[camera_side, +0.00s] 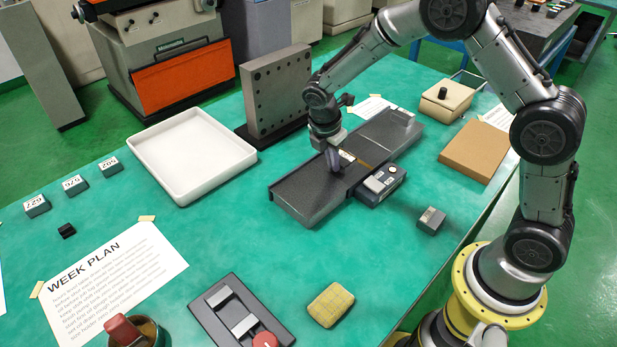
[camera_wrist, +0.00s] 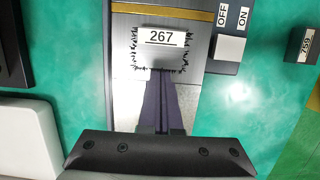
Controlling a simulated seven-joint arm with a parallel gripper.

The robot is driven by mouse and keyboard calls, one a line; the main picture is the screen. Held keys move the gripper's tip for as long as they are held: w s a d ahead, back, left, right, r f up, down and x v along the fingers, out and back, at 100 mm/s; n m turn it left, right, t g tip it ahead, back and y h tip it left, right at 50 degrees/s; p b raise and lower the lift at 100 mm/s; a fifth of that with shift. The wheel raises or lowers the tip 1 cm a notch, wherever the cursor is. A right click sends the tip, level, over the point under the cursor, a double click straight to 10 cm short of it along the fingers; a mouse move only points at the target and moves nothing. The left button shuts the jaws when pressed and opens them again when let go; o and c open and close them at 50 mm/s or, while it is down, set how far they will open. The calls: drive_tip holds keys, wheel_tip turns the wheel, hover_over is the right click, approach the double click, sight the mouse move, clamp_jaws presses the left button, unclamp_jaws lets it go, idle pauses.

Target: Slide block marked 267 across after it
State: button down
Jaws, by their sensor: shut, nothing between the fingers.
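The block marked 267 (camera_wrist: 160,48) is a pale metal block lying on a long grey plate (camera_wrist: 187,95), with dark bristly fringes along both its sides. In the side view the plate (camera_side: 300,195) runs diagonally, and the block (camera_side: 347,156) is small and partly hidden by my gripper. My gripper (camera_wrist: 160,72) is shut and empty. Its fingertips are at the block's near edge, beside it and not around it; I cannot tell whether they touch. In the side view my gripper (camera_side: 334,170) is low over the plate.
A brass line (camera_wrist: 165,12) crosses the plate beyond the block. An OFF/ON switch box (camera_side: 381,184) adjoins the plate. A block marked 759 (camera_wrist: 305,46) stands apart. A white tray (camera_side: 245,158) and upright drilled plate (camera_side: 278,92) stand left.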

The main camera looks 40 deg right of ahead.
sight(345, 156)
drive_tip(key=d, duration=0.4)
drive_tip(key=shift+d, duration=0.25)
drive_tip(key=shift+a, duration=0.1)
drive_tip(key=a, duration=0.4)
drive_tip(key=shift+a+r, duration=0.15)
drive_tip(key=shift+r, duration=0.2)
drive_tip(key=v, duration=0.9)
drive_tip(key=shift+s+r, duration=0.1)
drive_tip(key=shift+r, duration=0.05)
